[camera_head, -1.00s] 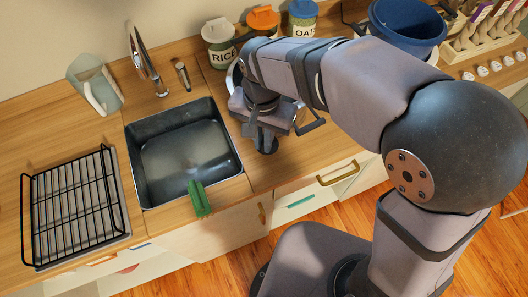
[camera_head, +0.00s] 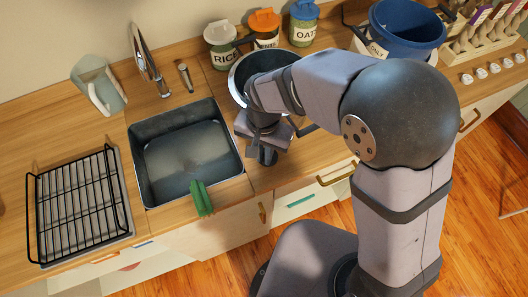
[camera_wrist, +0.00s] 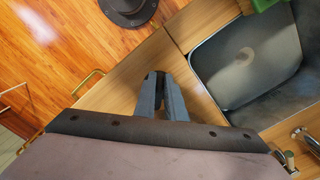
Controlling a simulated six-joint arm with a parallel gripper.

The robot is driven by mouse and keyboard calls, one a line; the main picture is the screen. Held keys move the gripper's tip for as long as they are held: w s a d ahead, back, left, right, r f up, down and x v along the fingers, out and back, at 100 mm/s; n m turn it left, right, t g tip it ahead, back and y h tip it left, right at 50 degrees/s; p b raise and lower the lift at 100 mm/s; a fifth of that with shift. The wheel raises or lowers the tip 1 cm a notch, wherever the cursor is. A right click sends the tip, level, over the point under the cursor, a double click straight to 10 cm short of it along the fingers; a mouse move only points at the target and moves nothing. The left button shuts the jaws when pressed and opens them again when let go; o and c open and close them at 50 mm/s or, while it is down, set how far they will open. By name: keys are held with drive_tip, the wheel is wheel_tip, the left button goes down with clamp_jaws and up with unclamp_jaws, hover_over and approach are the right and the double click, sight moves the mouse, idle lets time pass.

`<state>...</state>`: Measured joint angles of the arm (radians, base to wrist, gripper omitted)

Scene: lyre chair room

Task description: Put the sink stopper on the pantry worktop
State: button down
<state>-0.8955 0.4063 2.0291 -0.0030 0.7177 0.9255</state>
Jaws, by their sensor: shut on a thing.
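My gripper (camera_head: 267,157) is over the wooden worktop (camera_head: 292,160), just right of the sink, pointing down. In the wrist view my gripper (camera_wrist: 161,82) has its two fingers close together, shut on a small dark thing at the tips, which I take to be the sink stopper (camera_wrist: 152,77). The fingers hide most of it. I cannot tell whether it touches the worktop. The dark sink (camera_head: 188,155) has a pale bottom, and its drain (camera_wrist: 245,55) shows in the wrist view.
A green sponge or brush (camera_head: 201,198) lies on the sink's front edge. A black wire rack (camera_head: 78,205) stands at left. A large round pan or bowl (camera_head: 240,75), labelled canisters (camera_head: 221,45) and a blue tub (camera_head: 405,30) stand behind. Bare worktop lies right of my gripper.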

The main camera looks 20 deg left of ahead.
drive_tip(key=shift+f, duration=0.1)
drive_tip(key=c, duration=2.3)
unclamp_jaws()
drive_tip(key=shift+f, duration=0.1)
drive_tip(key=o, duration=0.5)
wheel_tip(320, 180, up, 12)
drive_tip(key=shift+a+r+b, duration=0.1)
drive_tip(key=shift+r+b, duration=0.15)
drive_tip(key=shift+b, duration=0.75)
drive_tip(key=shift+w, duration=0.1)
